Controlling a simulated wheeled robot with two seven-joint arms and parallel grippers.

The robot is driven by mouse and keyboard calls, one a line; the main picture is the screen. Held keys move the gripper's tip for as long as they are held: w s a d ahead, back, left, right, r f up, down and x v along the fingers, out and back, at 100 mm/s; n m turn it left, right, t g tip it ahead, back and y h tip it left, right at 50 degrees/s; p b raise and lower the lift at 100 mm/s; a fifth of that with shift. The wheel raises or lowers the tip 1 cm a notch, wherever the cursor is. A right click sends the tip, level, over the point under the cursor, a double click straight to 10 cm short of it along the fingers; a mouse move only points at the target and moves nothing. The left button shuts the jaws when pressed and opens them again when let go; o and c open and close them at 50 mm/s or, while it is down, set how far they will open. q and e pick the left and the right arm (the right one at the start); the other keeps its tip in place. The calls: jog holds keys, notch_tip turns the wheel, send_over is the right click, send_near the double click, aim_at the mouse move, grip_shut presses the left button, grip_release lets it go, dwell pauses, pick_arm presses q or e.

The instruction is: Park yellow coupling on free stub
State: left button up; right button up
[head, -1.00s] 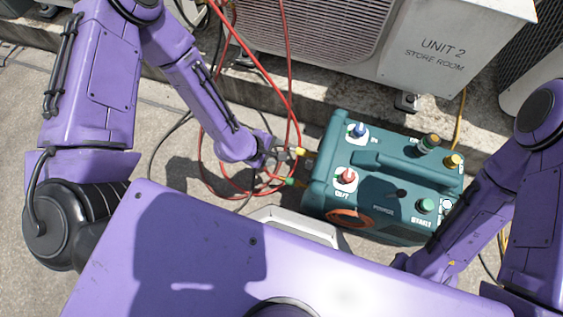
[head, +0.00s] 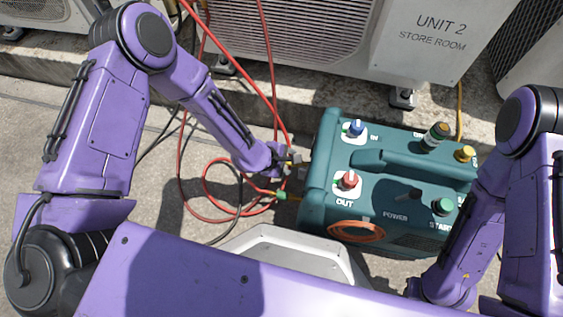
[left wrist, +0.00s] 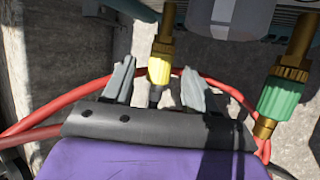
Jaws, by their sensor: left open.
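The yellow coupling (left wrist: 159,68) sits at the end of a brass fitting on the machine's left side. In the left wrist view it lies between my open left gripper's two fingers (left wrist: 158,85), with a visible gap on each side. In the head view my left gripper (head: 293,160) is close to the left end of the teal machine (head: 385,185) and mostly hides the yellow coupling. A green coupling (left wrist: 281,100) sits on another brass fitting to the right; it also shows in the head view (head: 281,195). I cannot make out a free stub. My right gripper is out of view.
Red hoses (head: 215,190) loop on the concrete beside the machine and pass behind my left fingers. A condenser marked UNIT 2 (head: 425,45) stands behind on a concrete kerb. A grey box-like part (head: 280,250) is in front of the machine.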

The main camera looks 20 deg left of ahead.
pick_arm(q)
jog(key=shift+w+f, duration=0.1)
grip_shut()
jog(key=c, duration=0.8)
grip_release()
grip_shut()
jog(key=shift+a, duration=0.2)
jog(key=shift+a+p, duration=0.45)
jog(key=shift+a, duration=1.75)
